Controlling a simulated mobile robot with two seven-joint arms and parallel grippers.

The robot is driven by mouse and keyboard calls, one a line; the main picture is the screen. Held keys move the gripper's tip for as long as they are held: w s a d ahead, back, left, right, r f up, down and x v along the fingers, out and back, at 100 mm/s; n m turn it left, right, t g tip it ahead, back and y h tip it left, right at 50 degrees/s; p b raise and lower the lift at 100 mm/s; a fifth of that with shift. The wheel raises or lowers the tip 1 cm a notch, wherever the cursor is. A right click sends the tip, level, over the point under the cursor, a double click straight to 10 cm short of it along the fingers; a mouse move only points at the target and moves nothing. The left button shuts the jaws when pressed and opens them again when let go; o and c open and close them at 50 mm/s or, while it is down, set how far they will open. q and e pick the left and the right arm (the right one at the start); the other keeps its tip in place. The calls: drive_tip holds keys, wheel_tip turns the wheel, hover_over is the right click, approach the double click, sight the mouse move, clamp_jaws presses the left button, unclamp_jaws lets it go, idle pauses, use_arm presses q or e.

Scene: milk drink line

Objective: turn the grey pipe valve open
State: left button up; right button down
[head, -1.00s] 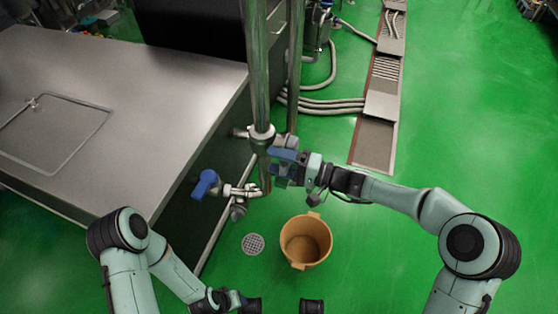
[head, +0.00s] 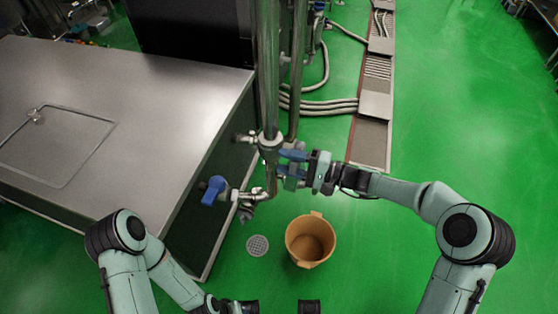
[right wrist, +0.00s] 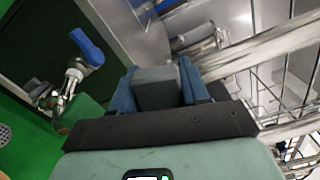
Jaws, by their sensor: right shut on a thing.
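The grey valve handle (right wrist: 157,88) shows as a grey block between the blue fingers of my right gripper in the right wrist view. My right gripper (head: 291,168) is shut on it beside the upright steel pipe (head: 268,80) in the head view. There the fingers mostly cover the handle, and its exact angle cannot be told. My left arm reaches down to the bottom edge, where its hand (head: 232,306) is partly cut off; its fingers cannot be made out.
A second valve with a blue handle (head: 214,190) sits on a side pipe to the left; it also shows in the right wrist view (right wrist: 87,46). An orange bucket (head: 310,240) and a round floor drain (head: 257,245) are below. A steel table (head: 130,90) fills the left. Green floor is clear at right.

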drive_tip(key=shift+w+r+m+p, duration=0.2)
drive_tip(key=shift+r+m+p, duration=0.55)
drive_tip(key=shift+m, duration=0.25)
drive_tip(key=m+p, duration=0.1)
drive_tip(key=w+r+m+p, duration=0.1)
drive_tip(key=m+p, duration=0.1)
drive_tip(key=r+m+p, duration=0.1)
drive_tip(key=m+p, duration=0.1)
drive_tip(key=shift+w+d, duration=0.35)
drive_tip(key=w+m+p, duration=0.1)
drive_tip(key=m+p, duration=0.3)
drive_tip(key=w+d+r+m+p, duration=0.1)
drive_tip(key=m+p, duration=0.1)
drive_tip(key=shift+w, duration=0.3)
use_arm(q)
wheel_tip(320, 180, up, 14)
drive_tip(key=w+p, duration=0.1)
drive_tip(key=w, duration=0.1)
drive_tip(key=shift+a+r+p, duration=0.2)
drive_tip(key=shift+p, duration=0.2)
use_arm(e)
drive_tip(key=shift+w+f+m, duration=0.15)
drive_tip(key=shift+w+m, duration=0.2)
drive_tip(key=shift+m, duration=0.55)
drive_tip(key=c, duration=0.6)
unclamp_jaws()
drive_tip(key=shift+c, duration=0.2)
drive_tip(key=shift+d, duration=0.15)
